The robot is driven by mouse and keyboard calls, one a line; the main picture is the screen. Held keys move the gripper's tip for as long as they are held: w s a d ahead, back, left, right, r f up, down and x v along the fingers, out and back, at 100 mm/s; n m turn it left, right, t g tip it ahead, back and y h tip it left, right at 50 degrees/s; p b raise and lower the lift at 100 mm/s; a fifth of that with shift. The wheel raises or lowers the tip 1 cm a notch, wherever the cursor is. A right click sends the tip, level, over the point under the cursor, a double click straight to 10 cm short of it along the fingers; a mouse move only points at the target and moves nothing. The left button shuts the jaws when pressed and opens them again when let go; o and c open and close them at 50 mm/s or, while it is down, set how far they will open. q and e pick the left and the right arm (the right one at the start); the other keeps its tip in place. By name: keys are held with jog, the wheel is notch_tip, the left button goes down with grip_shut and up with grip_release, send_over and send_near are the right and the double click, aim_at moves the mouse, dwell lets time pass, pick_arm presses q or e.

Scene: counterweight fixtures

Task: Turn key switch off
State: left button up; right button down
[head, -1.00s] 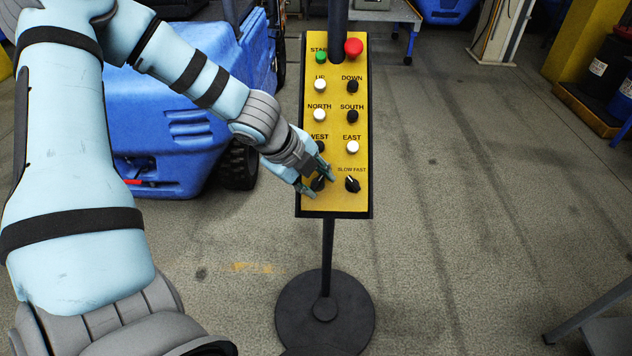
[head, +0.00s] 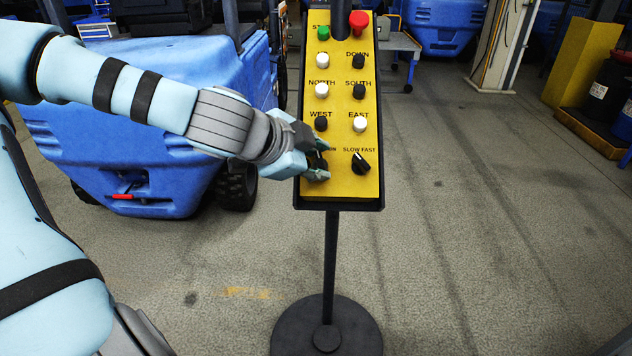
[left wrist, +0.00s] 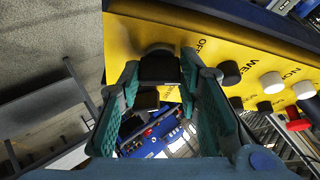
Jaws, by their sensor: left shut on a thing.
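The key switch (left wrist: 158,66) is a dark knob at the lower left of the yellow control panel (head: 340,186). In the left wrist view it sits between my fingertips, with part of an "OFF" label printed beside it. My left gripper (head: 321,160) reaches in from the left at the panel's lower left corner and is shut on the key switch. In the head view the fingers hide most of the switch, so its exact angle is hard to tell. My right gripper is in neither view.
Close right of the gripper is the black slow/fast selector (head: 361,163). Above are the black west button (head: 321,124), the white east button (head: 360,124), several other buttons and a red mushroom button (head: 359,20). A blue vehicle (head: 150,110) stands behind my arm.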

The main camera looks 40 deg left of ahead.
pick_arm(q)
jog(key=shift+f+n+t+y+b, duration=0.3)
jog(key=shift+n+y+b, duration=0.1)
jog(key=shift+n+b, duration=0.55)
jog(key=shift+r+n+b, duration=0.15)
jog(key=shift+n+b, duration=0.15)
jog(key=shift+n, duration=0.05)
jog(key=shift+d+r+n+t+y, duration=0.15)
jog(key=shift+n+y, duration=0.15)
jog(key=shift+n, duration=0.3)
jog(key=shift+a+n+t+y, duration=0.15)
jog(key=shift+n+y, duration=0.15)
jog(key=shift+n, duration=0.3)
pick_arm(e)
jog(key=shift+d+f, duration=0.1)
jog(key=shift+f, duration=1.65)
pick_arm(q)
jog(key=shift+d, duration=0.1)
jog(key=o, duration=1.1)
jog(key=shift+o, duration=0.2)
jog(key=shift+w, duration=0.1)
